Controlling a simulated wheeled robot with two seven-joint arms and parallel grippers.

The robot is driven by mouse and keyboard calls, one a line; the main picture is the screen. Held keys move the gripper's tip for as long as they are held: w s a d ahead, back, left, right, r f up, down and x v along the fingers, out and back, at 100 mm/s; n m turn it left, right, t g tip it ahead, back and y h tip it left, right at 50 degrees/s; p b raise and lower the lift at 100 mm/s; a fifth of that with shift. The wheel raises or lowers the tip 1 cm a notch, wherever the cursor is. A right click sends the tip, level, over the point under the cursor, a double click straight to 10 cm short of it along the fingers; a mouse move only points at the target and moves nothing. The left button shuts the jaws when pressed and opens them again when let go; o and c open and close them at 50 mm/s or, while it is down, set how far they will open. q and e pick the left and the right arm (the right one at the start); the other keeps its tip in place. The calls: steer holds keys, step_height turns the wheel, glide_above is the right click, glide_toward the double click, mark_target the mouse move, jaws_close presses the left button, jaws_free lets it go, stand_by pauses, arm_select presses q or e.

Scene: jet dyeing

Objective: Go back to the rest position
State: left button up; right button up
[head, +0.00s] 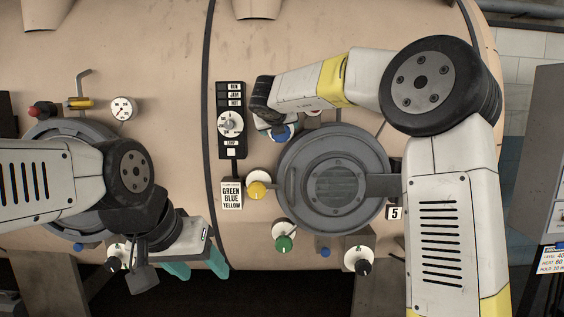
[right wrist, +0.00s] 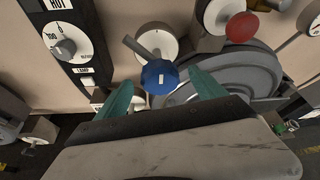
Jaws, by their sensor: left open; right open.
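My left gripper (head: 199,271) is open at the lower left of the head view, its teal fingers pointing down and right, with nothing between them. My right gripper (right wrist: 162,90) is open in the right wrist view, its teal fingers on either side of a blue knob (right wrist: 159,76). I cannot tell how far the fingertips are from the knob. In the head view the blue knob (head: 281,133) shows just below my right wrist, which hides most of that gripper.
A round grey hatch (head: 340,190) is at the centre right, with yellow (head: 257,190), green (head: 283,243) and black (head: 363,266) knobs around it. A black control panel (head: 231,150) stands left of it. A grey cabinet (head: 538,150) is at the far right.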

steer(key=s+r+n+t+y, duration=0.3)
steer(key=s+r+n+y, duration=0.15)
steer(key=r+n, duration=0.45)
steer(key=s+f+n+g+y, duration=0.1)
steer(key=s+f+n+y, duration=0.15)
steer(key=s+n, duration=0.7)
steer(key=s+d+f+n+g+h, duration=0.1)
steer(key=s+d+f+n+g, duration=0.3)
steer(key=s+f, duration=0.9)
steer(key=s+d+f+n+g+h, duration=0.2)
steer(key=s+d+f+n+g, duration=0.3)
steer(key=s+d+f+n, duration=0.6)
steer(key=s+f+n, duration=0.1)
steer(key=s+f, duration=0.1)
steer(key=s, duration=0.1)
steer(key=shift+s+d+g+h, duration=0.15)
steer(key=shift+s+g+h, duration=0.15)
steer(key=shift+s, duration=0.1)
